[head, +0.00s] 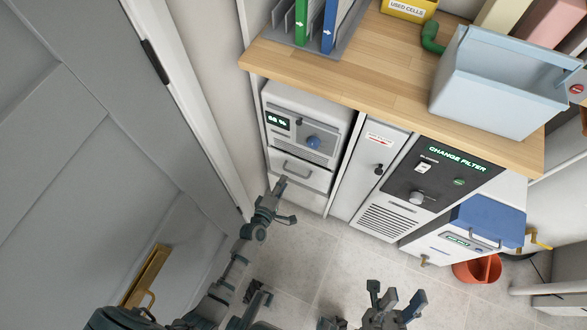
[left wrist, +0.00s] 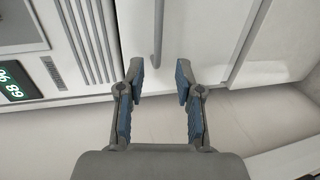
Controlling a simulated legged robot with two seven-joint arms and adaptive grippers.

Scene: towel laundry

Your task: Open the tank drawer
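The drawer (head: 305,168) is a pale front with a grey bar handle, low in the white unit with the green display, in the head view. In the left wrist view its handle (left wrist: 157,38) runs upright, just beyond the fingertips and nearly in line with the gap between them. My left gripper (head: 286,201) is open and empty in front of the drawer; the left wrist view shows its two blue-padded fingers (left wrist: 160,80) apart. The drawer front looks flush with the unit. My right gripper (head: 396,296) is open and empty, low in the head view, away from the drawer.
A wooden counter (head: 385,65) overhangs the units and carries a blue bin (head: 490,90). To the right stand the change-filter unit (head: 405,180) and a blue-topped box (head: 485,222); an orange bucket (head: 477,270) is on the floor. A grey door (head: 75,130) is at left. The tiled floor in front is clear.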

